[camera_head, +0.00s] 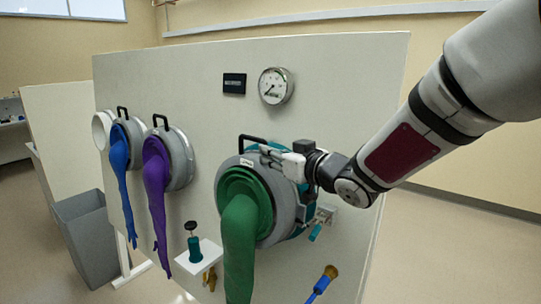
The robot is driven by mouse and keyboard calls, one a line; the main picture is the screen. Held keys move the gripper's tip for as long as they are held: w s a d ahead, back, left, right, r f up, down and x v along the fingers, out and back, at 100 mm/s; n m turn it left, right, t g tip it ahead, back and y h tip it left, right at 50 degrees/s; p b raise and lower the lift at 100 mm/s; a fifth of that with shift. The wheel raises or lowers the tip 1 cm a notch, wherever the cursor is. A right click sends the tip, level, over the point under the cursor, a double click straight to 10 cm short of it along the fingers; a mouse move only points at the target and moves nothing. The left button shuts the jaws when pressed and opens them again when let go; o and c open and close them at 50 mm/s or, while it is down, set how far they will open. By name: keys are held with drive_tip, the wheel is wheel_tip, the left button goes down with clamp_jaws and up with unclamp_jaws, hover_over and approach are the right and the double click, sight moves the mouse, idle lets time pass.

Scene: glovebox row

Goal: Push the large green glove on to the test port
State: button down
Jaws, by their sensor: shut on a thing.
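The large green glove (240,232) hangs fingers-down from a grey ring (286,208) with a black handle (250,138) on top. Its cuff is folded inside the ring, and its lower end runs out of the picture. My gripper (267,154) comes in from the right and is shut on the glove's ring assembly at the upper edge, beside the handle. The exact grip is hard to see. Teal parts, apparently the test port (299,231), show behind the ring at its right and top. Most of the port is hidden, and I cannot tell whether the ring sits flush on it.
A blue glove (118,160) and a purple glove (156,187) hang from similar rings at left. A gauge (275,86) and a small dark display (234,83) are above. A small white shelf (207,257) sticks out at lower left. A grey bin (88,240) stands on the floor.

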drive_tip(key=shift+w+d+f, duration=0.1)
drive_tip(key=shift+w+d, duration=1.15)
drive_tip(key=shift+w, duration=0.2)
idle(1.7)
drive_tip(key=c, duration=1.6)
unclamp_jaws()
drive_tip(key=shift+o, duration=0.2)
drive_tip(key=shift+f, duration=0.15)
drive_tip(key=shift+s, duration=0.1)
